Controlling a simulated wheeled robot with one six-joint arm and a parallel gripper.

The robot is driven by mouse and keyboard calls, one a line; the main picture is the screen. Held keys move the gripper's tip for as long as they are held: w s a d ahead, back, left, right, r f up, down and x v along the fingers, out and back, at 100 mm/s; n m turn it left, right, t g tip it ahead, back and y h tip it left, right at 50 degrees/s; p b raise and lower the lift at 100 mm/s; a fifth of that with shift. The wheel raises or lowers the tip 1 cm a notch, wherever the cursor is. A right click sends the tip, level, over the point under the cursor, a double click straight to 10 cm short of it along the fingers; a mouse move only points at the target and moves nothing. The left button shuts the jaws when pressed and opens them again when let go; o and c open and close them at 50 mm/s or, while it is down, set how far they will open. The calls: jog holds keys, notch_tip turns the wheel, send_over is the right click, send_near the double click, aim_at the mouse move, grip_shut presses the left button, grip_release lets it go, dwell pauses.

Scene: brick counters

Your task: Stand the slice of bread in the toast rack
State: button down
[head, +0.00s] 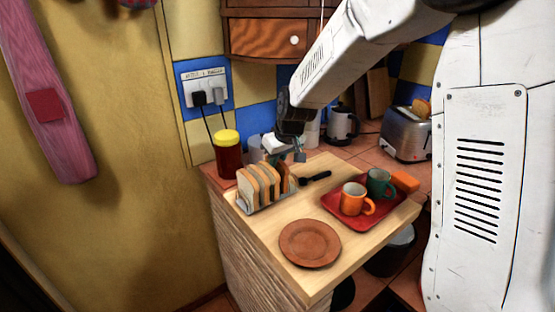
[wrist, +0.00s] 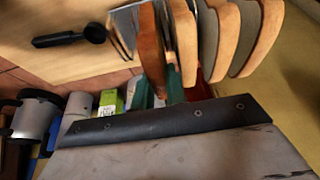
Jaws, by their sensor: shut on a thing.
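The toast rack (head: 245,208) is a light metal rack on the wooden board, holding several upright slices of bread (head: 258,183). In the wrist view the standing slices (wrist: 228,35) are at the top, with the metal rack (wrist: 126,24) at their left. My gripper (head: 284,158) is low over the rack's far right end. In the wrist view my gripper (wrist: 165,93) is shut on a slice of bread (wrist: 150,48), seen edge-on and upright, in line with the rack's left end. Whether its lower edge is seated in a slot cannot be told.
A red tray (head: 336,203) with an orange mug (head: 354,198) and a green mug (head: 380,182) stands right of the rack. A brown plate (head: 310,244) lies in front. A black-handled utensil (head: 316,178) and a yellow-lidded jar (head: 229,158) are close to the rack.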

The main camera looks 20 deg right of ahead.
jog(key=c, duration=1.3)
grip_release()
jog(key=shift+c, duration=0.2)
jog(key=v, duration=0.8)
jog(key=shift+f, duration=0.1)
jog(key=s+d+r+m+g, duration=0.1)
jog(key=s+d+r, duration=0.1)
jog(key=s, duration=1.5)
jog(key=s+d+r+m+g+h, duration=0.1)
jog(key=s+d+r+m, duration=0.1)
jog(key=s, duration=1.5)
jog(key=shift+s+m+g, duration=0.3)
jog(key=shift+s+g, duration=0.1)
